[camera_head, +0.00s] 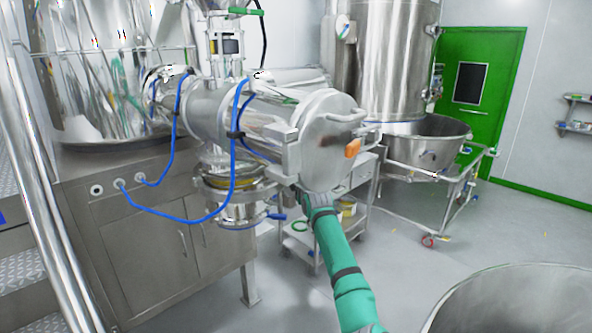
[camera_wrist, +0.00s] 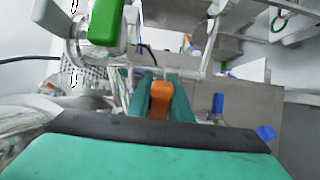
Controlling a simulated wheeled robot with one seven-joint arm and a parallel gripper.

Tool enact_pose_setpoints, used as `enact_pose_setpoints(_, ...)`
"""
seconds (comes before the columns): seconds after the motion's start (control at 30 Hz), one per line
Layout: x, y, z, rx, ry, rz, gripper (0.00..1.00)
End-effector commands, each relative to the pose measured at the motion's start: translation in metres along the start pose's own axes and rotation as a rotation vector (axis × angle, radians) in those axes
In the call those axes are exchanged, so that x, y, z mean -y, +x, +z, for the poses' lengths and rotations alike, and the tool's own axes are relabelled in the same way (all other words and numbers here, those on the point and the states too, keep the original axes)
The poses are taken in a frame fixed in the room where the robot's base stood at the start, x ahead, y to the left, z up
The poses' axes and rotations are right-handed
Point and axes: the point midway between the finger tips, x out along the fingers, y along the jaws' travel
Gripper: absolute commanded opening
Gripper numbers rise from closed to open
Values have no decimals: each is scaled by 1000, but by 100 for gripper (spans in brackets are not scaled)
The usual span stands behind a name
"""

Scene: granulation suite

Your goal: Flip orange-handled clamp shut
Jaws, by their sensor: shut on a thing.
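In the wrist view an orange handle (camera_wrist: 160,98) sits between the two teal fingers of my gripper (camera_wrist: 161,86), which is shut on it. In the head view the end of my arm reaches the underside of the steel cylinder (camera_head: 270,130); the fingertips are hidden there. An orange handle (camera_head: 352,148) also shows on the right side of the cylinder's round end cap (camera_head: 328,140), apart from the visible part of my arm. I cannot tell whether it is the same handle. The clamp's body is not clear in the wrist view.
A green handle (camera_wrist: 106,20) is close at upper left in the wrist view, and a blue handle (camera_wrist: 217,103) is to the right. Blue hoses (camera_head: 232,165) hang below the cylinder. A steel cabinet (camera_head: 150,250) stands left, a trolley (camera_head: 298,245) behind my arm.

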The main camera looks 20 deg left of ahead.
Motion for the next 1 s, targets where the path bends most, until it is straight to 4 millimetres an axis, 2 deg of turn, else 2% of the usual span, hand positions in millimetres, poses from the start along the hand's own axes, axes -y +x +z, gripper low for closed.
enact_pose_setpoints(0.03, 2, 2, -9, -10, 1, -4, 0)
enact_pose_setpoints(0.17, 2, 2, -10, -11, 1, -4, 0)
enact_pose_setpoints(0.2, 2, 2, -11, -12, 1, -4, 26)
enact_pose_setpoints(0.27, 2, 2, -9, -10, 1, -4, 38)
enact_pose_setpoints(0.67, 2, -4, 2, 1, 0, -2, 38)
enact_pose_setpoints(0.83, 2, -17, 0, -3, 1, -2, 38)
enact_pose_setpoints(1.0, 2, -38, 0, -1, 1, 0, 38)
